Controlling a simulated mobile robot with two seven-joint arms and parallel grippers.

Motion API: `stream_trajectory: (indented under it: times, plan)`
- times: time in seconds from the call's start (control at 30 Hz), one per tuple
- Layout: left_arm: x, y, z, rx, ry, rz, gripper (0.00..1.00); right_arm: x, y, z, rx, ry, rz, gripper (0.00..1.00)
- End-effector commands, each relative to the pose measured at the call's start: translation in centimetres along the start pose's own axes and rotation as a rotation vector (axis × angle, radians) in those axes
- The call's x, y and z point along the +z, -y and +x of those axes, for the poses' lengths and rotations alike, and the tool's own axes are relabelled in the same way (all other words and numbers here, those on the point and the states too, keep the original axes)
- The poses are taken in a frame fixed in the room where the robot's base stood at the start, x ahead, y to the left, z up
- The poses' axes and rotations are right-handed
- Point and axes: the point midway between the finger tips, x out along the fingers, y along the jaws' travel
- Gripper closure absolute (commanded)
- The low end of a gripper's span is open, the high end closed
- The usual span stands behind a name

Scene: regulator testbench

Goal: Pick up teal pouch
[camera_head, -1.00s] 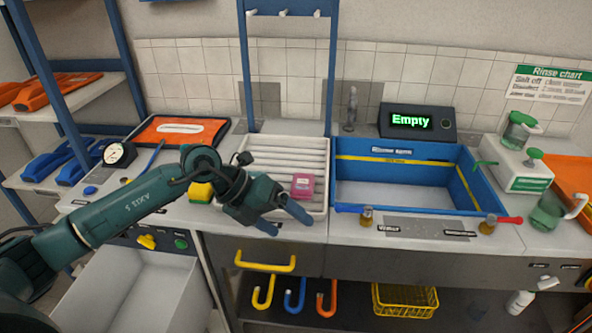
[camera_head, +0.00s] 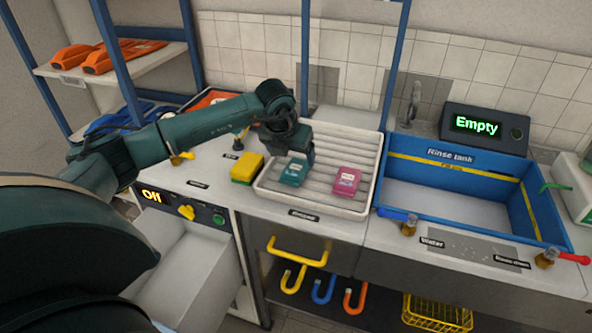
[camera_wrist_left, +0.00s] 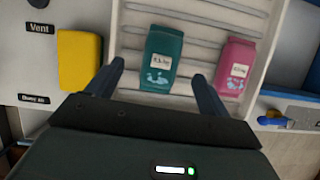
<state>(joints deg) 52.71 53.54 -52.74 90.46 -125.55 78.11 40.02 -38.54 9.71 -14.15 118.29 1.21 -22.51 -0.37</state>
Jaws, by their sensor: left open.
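The teal pouch (camera_head: 294,172) lies on the white ribbed tray (camera_head: 372,192), near its left side. A pink pouch (camera_head: 346,181) lies to its right on the same tray. My left gripper (camera_head: 298,150) is above and just behind the teal pouch in the head view. In the left wrist view the teal pouch (camera_wrist_left: 161,60) sits between and beyond the two open fingertips (camera_wrist_left: 158,72), with space on both sides. The pink pouch (camera_wrist_left: 236,64) is right of the right finger. My left gripper holds nothing. My right gripper is not in view.
A yellow sponge-like block (camera_head: 247,168) stands left of the tray. The blue rinse tank (camera_head: 455,165) is to the right, with a display (camera_head: 484,127) reading "Empty" behind it. Blue rack posts (camera_head: 305,60) rise behind the tray. A panel below reads "Off".

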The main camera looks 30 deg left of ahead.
Motion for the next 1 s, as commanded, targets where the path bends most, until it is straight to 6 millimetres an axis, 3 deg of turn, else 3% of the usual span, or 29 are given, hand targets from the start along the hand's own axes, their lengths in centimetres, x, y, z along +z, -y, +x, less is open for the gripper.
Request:
stream_trajectory:
  times: [0.17,0.3,0.63,1.0]
  plan:
    - [-0.4,0.3,2.3,0.0,-0.006,0.001,0.2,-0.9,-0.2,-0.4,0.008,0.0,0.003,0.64]
    - [-0.5,0.3,4.3,-0.001,-0.004,0.0,0.2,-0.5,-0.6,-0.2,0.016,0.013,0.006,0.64]
    - [-0.5,0.3,5.0,-0.002,-0.001,0.001,0.21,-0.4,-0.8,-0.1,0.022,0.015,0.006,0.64]
    - [-0.5,0.3,5.0,-0.002,-0.001,0.001,0.51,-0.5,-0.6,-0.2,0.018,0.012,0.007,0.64]
